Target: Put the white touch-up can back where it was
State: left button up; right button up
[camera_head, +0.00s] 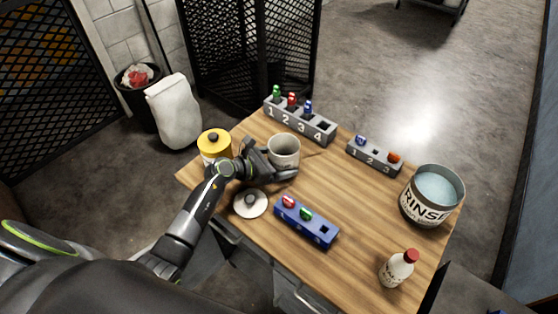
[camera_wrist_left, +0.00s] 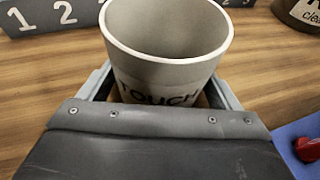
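The white touch-up can (camera_head: 285,146) stands open-topped and upright near the left part of the wooden table, behind my left gripper (camera_head: 275,160). In the left wrist view the can (camera_wrist_left: 165,60), with "TOUCH" on its label, sits between the two fingers, which lie against its sides. Its inside looks empty and grey. Its base is hidden by the gripper, so I cannot tell whether it touches the table. A white lid with a dark knob (camera_head: 250,203) lies on the table in front of the gripper. My right gripper is not in view.
A grey numbered rack (camera_head: 299,122) is behind the can, a smaller grey rack (camera_head: 374,155) to the right. A blue rack (camera_head: 307,222) lies in front. A RINSE bucket (camera_head: 431,196) and red-capped bottle (camera_head: 397,268) stand at right.

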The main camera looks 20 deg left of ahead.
pick_arm(q)
jog(key=shift+o, duration=1.2)
jog(key=shift+r, duration=0.1)
jog(key=v, duration=0.7)
jog(key=shift+s+a+b, duration=0.1)
jog(key=shift+a+b, duration=0.05)
jog(key=shift+b, duration=0.25)
jog(key=shift+s+r, duration=0.1)
jog(key=shift+r, duration=0.05)
